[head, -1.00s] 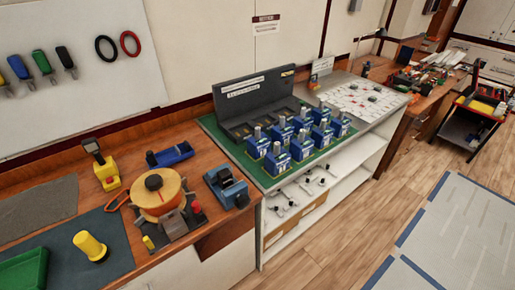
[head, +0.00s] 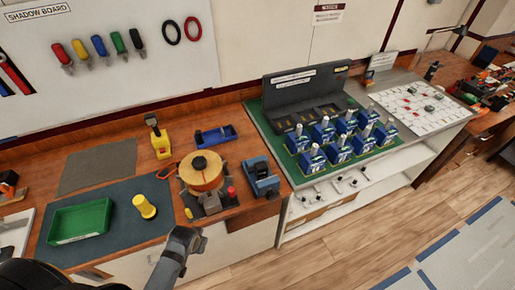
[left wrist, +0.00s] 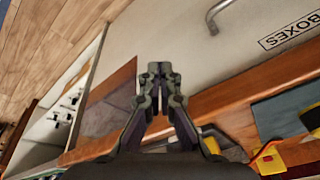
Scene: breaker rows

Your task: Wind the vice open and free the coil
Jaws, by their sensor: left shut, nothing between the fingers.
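An orange drum-shaped body (head: 202,172) with a dark knob on top, perhaps the coil, sits in a grey base on the wooden bench. To its right is a blue block-like device (head: 262,180) with a dark front part, perhaps the vice; I cannot tell whether anything is in its jaws. My left gripper (head: 185,238) is in front of the bench edge, below the orange drum and apart from it. In the left wrist view its fingers (left wrist: 160,72) are together and empty. My right gripper is not in view.
A yellow peg-like piece (head: 145,206) and a green tray (head: 80,221) are on a dark mat to the left. A yellow tool (head: 160,146) and a blue tray (head: 214,137) stand behind. Blue breakers (head: 338,150) fill a green board to the right.

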